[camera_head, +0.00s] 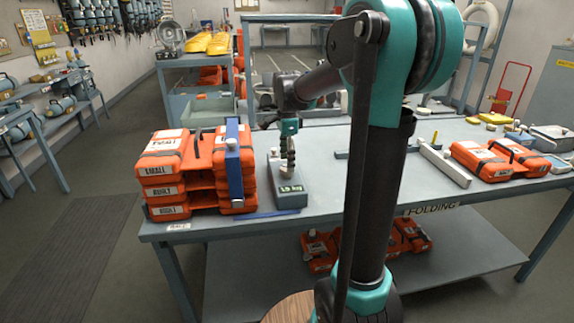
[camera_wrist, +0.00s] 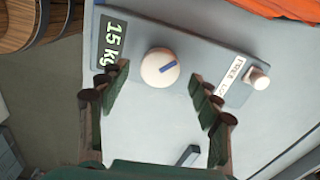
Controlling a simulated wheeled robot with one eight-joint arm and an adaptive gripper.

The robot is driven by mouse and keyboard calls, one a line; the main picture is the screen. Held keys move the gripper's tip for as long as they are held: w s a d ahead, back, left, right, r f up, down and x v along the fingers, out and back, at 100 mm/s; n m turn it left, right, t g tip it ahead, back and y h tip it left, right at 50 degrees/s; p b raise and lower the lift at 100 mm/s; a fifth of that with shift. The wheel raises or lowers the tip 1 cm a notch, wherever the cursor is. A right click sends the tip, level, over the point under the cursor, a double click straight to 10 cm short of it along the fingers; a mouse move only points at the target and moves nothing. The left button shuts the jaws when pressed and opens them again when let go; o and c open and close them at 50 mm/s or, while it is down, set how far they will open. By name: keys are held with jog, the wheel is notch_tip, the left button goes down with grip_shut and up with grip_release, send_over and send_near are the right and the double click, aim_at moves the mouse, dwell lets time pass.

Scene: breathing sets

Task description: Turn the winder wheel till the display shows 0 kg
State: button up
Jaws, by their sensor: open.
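The grey device (camera_head: 290,200) stands on the workbench, right of the stacked orange cases. Its display (camera_wrist: 111,42) reads 15 kg in the wrist view. The winder wheel (camera_wrist: 160,68) is a round, cream-white disc with a blue bar mark, set beside the display. My gripper (camera_wrist: 161,72) is open, with its dark ribbed fingers on opposite sides of the wheel. A gap shows between each finger and the wheel in the picture; their height difference is hard to tell. In the head view my gripper (camera_head: 288,165) points down over the device and hides part of it.
A stack of orange cases (camera_head: 165,178) with a blue upright bar (camera_head: 234,160) stands close left of the device. A small white knob (camera_wrist: 258,78) with a label sits at the device's other end. More orange cases (camera_head: 500,160) lie at the bench's right.

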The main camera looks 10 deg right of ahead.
jog(key=shift+f, duration=1.1)
jog(key=c, duration=1.2)
jog(key=shift+o, duration=0.2)
